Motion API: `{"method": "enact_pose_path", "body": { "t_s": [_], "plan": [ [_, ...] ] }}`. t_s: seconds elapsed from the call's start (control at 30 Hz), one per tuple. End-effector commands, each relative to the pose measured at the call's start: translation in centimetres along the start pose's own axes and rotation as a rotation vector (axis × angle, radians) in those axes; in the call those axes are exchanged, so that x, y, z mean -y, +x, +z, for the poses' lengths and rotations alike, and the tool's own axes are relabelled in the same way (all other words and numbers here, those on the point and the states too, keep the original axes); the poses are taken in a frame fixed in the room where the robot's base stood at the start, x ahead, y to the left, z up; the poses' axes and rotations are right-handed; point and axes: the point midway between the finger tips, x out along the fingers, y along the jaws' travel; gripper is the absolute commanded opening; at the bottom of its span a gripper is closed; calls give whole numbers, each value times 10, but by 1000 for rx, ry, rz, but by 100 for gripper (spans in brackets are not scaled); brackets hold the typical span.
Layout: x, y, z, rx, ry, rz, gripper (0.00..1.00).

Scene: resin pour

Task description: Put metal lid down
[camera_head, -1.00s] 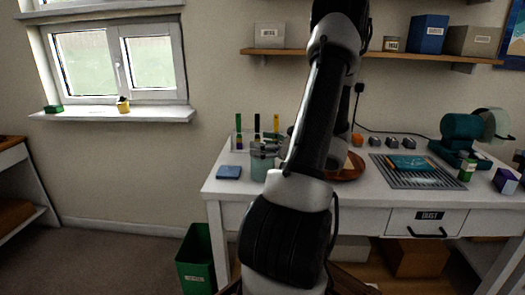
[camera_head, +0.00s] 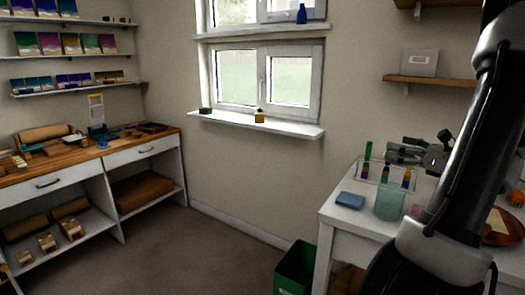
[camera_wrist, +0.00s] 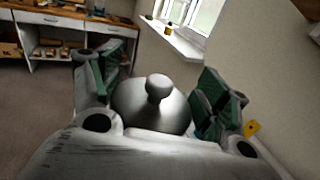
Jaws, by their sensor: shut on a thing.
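The metal lid (camera_wrist: 150,105) is a grey dome with a round knob, seen in the wrist view between the green-padded fingers of my gripper (camera_wrist: 158,90). My gripper is shut on the lid. The lid is hard to make out in the head view.
The white table (camera_head: 335,212) holds a blue block (camera_head: 350,200) and a rack of coloured tubes (camera_head: 380,172). A green bin (camera_head: 294,268) stands beside it. A wooden-topped bench (camera_head: 95,160) is at the left. The floor between is clear.

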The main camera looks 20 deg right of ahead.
Motion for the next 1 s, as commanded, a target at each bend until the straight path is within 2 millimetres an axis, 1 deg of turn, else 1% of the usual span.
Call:
{"method": "enact_pose_path", "body": {
  "t_s": [0.13, 0.2, 0.27, 0.37, 0.4, 0.47, 0.53, 0.57, 0.6, 0.67, 0.7, 0.77, 0.8, 0.87, 0.9, 1.0],
  "plan": [
    [16, 6, 9, 1, 2, -95, 54],
    [27, 10, 10, 0, 7, -163, 54],
    [31, 20, 9, 1, 12, -207, 54],
    [32, 44, 4, 0, 17, -264, 54],
    [31, 55, 1, -1, 18, -280, 54],
    [26, 73, -4, -1, 20, -299, 54],
    [17, 97, -11, -1, 21, -314, 54],
    [12, 108, -16, -2, 23, -318, 54],
    [3, 123, -22, -4, 23, -319, 54],
    [-14, 148, -33, -6, 24, -316, 54],
    [-28, 164, -41, -6, 23, -308, 54],
    [-53, 189, -54, -7, 22, -289, 54],
    [-72, 204, -62, -7, 20, -269, 54],
    [-100, 224, -72, -6, 17, -236, 54],
    [-120, 235, -79, -7, 14, -208, 54],
    [-164, 256, -90, -4, 8, -133, 54]
  ]
}}
